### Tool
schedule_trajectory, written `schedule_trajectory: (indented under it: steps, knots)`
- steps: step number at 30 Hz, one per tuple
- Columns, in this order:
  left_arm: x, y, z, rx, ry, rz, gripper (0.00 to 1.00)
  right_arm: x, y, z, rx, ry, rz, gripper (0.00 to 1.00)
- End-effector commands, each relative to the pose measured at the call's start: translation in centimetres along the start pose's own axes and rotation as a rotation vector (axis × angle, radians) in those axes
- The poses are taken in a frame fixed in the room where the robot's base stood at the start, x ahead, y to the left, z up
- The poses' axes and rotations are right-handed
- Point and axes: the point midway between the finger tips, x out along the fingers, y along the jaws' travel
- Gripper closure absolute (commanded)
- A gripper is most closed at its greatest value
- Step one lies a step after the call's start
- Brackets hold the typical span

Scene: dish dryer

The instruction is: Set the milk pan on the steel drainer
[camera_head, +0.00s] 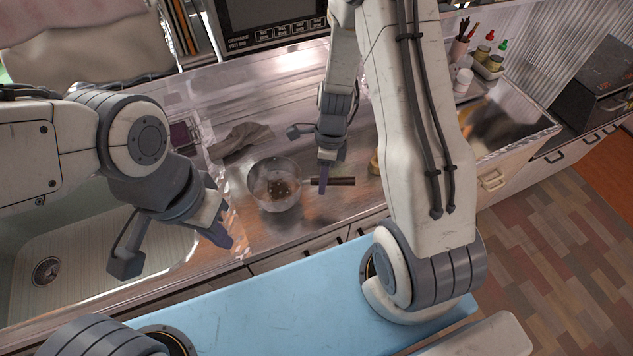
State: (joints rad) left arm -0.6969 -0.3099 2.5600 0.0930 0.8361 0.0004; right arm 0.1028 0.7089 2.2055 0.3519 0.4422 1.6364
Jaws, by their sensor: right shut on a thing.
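The milk pan (275,186) is a small, light metal pan with brown residue inside and a dark handle (343,181) pointing right. It is upright, over the shiny steel surface (255,100) beside the sink; I cannot tell whether it touches. I cannot make out a separate drainer edge on this surface. My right gripper (322,182) is shut on the pan's handle, near the pan body; one finger shows in front of the handle. My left gripper (177,248) is open and empty, over the sink's right edge, left of the pan.
A sink basin (75,265) lies at the left. A crumpled grey cloth (240,139) lies behind the pan. A microwave (275,22) stands at the back. Bottles and jars (487,55) stand at the back right. The surface behind the pan is mostly clear.

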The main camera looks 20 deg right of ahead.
Motion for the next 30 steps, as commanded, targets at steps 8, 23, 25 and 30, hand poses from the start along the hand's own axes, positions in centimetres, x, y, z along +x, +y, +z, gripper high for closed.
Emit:
schedule_trajectory:
  steps: [8, 23, 25, 30]
  knots:
    - [-0.6, 0.0, 0.0, 0.0, 0.0, 0.0, 1.0, 1.6, -1.7, 1.8, -0.001, 0.0, 0.002, 1.0]
    - [-0.9, 0.1, -0.1, -0.001, 0.0, 0.0, 1.0, 5.0, -2.5, 1.5, -0.002, 0.0, -0.001, 1.0]
    - [-0.8, 0.1, 0.0, 0.0, 0.0, 0.0, 1.0, 5.1, -2.5, 1.5, -0.002, 0.0, 0.0, 1.0]
    - [-0.8, 0.1, 0.0, -0.001, 0.0, 0.0, 1.0, 5.2, -2.5, 1.5, -0.002, 0.0, 0.0, 0.44]
